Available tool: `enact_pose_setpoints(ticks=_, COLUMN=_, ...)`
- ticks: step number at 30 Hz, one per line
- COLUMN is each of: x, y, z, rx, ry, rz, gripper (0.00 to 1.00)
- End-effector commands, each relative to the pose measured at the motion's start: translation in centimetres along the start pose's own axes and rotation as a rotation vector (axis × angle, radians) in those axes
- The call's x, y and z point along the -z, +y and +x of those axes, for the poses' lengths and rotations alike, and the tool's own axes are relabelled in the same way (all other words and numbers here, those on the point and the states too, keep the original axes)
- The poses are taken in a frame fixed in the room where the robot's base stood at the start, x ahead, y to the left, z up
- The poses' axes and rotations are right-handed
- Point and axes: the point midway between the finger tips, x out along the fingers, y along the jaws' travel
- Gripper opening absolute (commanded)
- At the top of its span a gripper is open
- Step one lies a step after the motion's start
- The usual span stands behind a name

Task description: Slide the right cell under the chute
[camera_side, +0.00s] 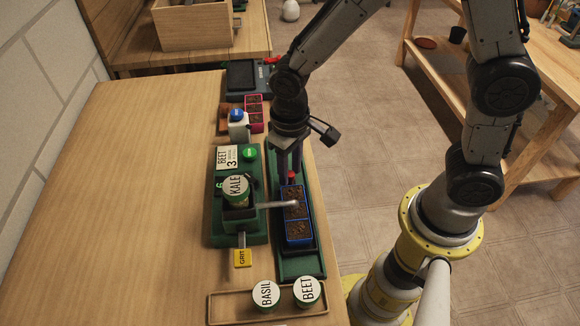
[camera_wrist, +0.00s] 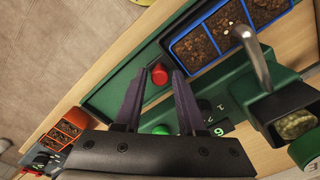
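A blue-rimmed tray (camera_side: 314,222) with soil-filled cells sits in the green rail (camera_side: 304,268); it also shows in the wrist view (camera_wrist: 190,70), with three cells. The metal chute (camera_side: 268,206) reaches from the green seeder (camera_side: 222,232) over the tray. In the wrist view the chute's tip (camera_wrist: 240,34) is over the middle cell, near its border with the right cell. My gripper (camera_wrist: 159,72) is open and empty, pointing down at the tray's far end. A red knob (camera_wrist: 159,74) shows between its fingertips, and in the side view (camera_side: 291,175). Contact cannot be told.
A KALE jar (camera_side: 236,190) stands on the seeder, beside a BEET 3 card (camera_side: 227,158) and a green button (camera_side: 249,154). A blue-topped dispenser (camera_side: 238,126) and red tray (camera_side: 264,113) are behind. BASIL (camera_side: 264,294) and BEET (camera_side: 307,291) jars stand in front. The left tabletop is clear.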

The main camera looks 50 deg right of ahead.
Motion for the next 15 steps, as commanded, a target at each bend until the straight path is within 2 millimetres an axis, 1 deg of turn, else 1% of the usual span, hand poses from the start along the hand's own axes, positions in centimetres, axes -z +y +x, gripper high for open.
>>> enact_pose_setpoints(ticks=3, x=0.0, y=0.0, z=-0.01, rx=0.0, ry=0.0, rz=0.0, gripper=0.4)
enact_pose_setpoints(ticks=8, x=0.0, y=0.0, z=-0.04, rx=0.0, ry=0.0, rz=0.0, gripper=0.11)
enact_pose_setpoints(ticks=9, x=0.0, y=0.0, z=-0.04, rx=0.0, ry=0.0, rz=0.0, gripper=0.04)
enact_pose_setpoints(ticks=10, x=0.01, y=0.0, z=-0.04, rx=0.0, ry=0.0, rz=0.0, gripper=0.0)
enact_pose_setpoints(ticks=15, x=0.01, y=0.0, z=-0.06, rx=0.0, ry=0.0, rz=0.0, gripper=0.0)
